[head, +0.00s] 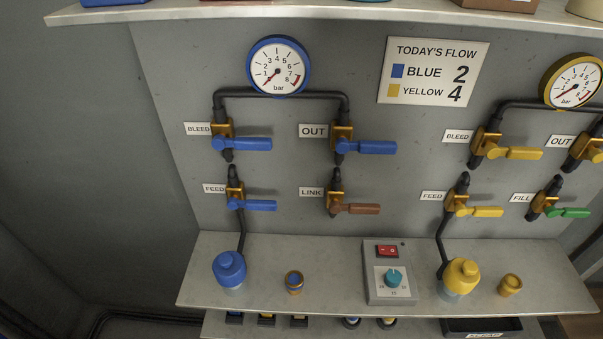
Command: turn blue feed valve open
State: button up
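The blue feed valve (253,205) is on the grey panel at lower left, beside a FEED label (214,189). Its blue lever points right, roughly level, across the upright pipe. A black hose (242,235) runs from it down to a blue-capped bottle (229,268) on the shelf. Above it is the blue BLEED valve (246,143), and to the upper right the blue OUT valve (368,147), both with levers pointing right. The blue-rimmed gauge (278,66) has its red needle at the low end. My gripper is not in view.
A brown-lever LINK valve (357,209) sits right of the feed valve. Yellow and green valves are farther right. The shelf (330,250) below holds a control box (389,272), a yellow-capped bottle (461,276) and small fittings. The space before the panel looks clear.

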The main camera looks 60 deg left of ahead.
aim_at(232, 204)
jog(key=u, duration=5.7)
jog(key=k, duration=0.75)
jog(key=z, duration=1.65)
jog(key=i, duration=0.3)
jog(key=u, duration=0.1)
